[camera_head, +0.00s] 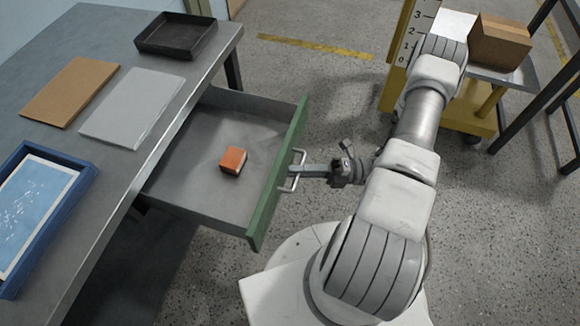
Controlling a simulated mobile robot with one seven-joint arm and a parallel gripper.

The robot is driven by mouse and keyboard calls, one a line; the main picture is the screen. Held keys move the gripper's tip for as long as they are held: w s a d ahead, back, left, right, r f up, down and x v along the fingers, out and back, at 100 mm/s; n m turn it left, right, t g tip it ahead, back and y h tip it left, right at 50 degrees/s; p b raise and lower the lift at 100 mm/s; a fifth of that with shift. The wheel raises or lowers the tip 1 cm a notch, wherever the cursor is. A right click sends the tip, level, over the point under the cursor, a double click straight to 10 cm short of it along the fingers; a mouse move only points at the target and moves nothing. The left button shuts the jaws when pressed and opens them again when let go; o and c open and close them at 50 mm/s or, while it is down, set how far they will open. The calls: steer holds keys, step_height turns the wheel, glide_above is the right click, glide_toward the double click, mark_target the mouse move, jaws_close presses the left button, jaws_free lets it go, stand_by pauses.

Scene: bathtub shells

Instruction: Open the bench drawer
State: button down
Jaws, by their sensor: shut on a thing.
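The bench drawer (212,193) is pulled well out from under the grey bench (135,34), with its inside in view. Its green front (266,212) faces right, toward my arm, and carries a light metal handle (297,158). My gripper (297,171) reaches the handle from the right and is shut on it. The fingertips are small in this view and partly merge with the handle. A small orange block (233,160) lies on the drawer floor.
On the bench are a black tray (150,42), a brown board (70,91), a grey sheet (131,105) and a blue-rimmed tray (82,181). A yellow stand (465,118) and a cardboard box (499,43) on a shelf stand at the upper right. The floor beyond the drawer is clear.

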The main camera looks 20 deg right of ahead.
steer(key=shift+d, duration=0.15)
steer(key=c, duration=1.2)
jaws_free()
steer(key=shift+o, duration=0.2)
steer(key=v, duration=1.7)
steer(key=shift+d, duration=0.25)
steer(key=shift+s, duration=0.15)
